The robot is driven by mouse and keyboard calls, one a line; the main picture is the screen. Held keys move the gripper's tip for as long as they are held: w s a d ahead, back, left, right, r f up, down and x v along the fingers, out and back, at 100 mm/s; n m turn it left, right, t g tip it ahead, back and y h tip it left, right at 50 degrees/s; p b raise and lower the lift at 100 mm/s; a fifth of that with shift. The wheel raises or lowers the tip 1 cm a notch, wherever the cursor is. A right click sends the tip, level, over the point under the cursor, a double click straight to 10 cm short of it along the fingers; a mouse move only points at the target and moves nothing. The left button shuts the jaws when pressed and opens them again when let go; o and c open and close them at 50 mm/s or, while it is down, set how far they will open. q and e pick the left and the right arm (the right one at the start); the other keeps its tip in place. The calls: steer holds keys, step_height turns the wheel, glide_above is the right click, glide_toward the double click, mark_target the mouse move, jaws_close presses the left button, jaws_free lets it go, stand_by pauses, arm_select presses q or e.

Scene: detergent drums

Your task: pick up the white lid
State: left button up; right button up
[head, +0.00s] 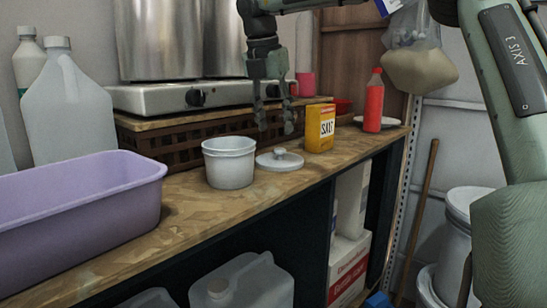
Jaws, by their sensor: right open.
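The white lid (279,161) lies flat on the wooden counter, its round knob facing up. It sits just right of a white tub (229,165) and left of the yellow salt box (320,128). My right gripper (275,124) points down with its fingers spread, open and empty. In the picture its fingertips are a little above the lid; their exact height over it is hard to judge. My left gripper is not in view.
A purple basin (82,205) fills the counter's left end, with a white jug (69,112) behind it. A red bottle (374,101) stands right. Counter front is clear.

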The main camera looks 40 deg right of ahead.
mark_target(280, 149)
steer(key=shift+s+d+f, duration=0.15)
steer(key=shift+f, duration=0.6)
steer(key=x, duration=0.4)
steer(key=shift+f, duration=0.15)
steer(key=c, duration=0.9)
